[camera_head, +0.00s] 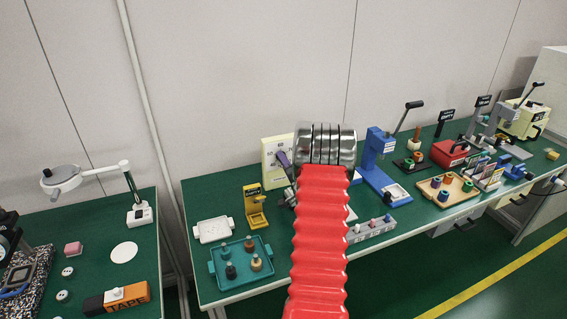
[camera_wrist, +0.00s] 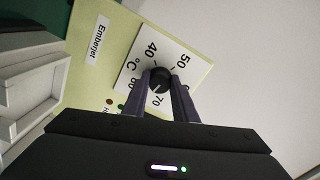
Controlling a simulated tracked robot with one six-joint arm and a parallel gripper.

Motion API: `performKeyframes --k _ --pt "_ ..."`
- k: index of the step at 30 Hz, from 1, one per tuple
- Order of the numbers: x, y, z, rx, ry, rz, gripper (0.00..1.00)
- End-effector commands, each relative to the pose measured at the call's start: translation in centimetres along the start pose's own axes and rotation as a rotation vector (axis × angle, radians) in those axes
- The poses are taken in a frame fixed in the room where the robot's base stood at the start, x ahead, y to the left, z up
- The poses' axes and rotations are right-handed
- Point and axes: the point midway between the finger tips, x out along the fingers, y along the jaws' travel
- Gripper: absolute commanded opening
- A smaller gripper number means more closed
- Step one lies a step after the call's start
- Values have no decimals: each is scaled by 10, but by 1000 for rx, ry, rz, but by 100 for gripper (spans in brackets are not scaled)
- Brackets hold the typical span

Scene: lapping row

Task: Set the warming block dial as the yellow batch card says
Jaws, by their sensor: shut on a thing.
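The warming block is a pale yellow unit (camera_head: 270,165) at the back of the bench, partly hidden behind my arm. In the wrist view its panel (camera_wrist: 85,75) carries an "Emberjet" label and a white scale plate with 40, 50, 70 and °C readable. The black dial (camera_wrist: 160,78) sits at the middle of the scale. My gripper (camera_wrist: 170,82) is shut on the dial, one dark finger on each side. A small pale mark on the dial faces roughly toward the 70; its exact setting is hard to tell. I cannot make out a readable yellow batch card.
A yellow stand (camera_head: 254,207), a white tray (camera_head: 213,230) and a teal tray (camera_head: 212,282) with several pegs are left of my arm. A blue press (camera_head: 376,155) and a grey rack (camera_head: 372,230) stand to its right.

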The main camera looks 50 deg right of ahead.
Motion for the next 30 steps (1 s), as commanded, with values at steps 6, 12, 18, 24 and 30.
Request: performKeyframes --k 6,12,18,24,30 --pt "-2 6 8 208 -13 14 3" --pt "-1 5 8 378 -13 15 3" --pt "-1 5 9 501 -13 16 3" --pt "-1 4 9 566 -13 16 3" --pt "-1 4 9 584 -13 16 3"
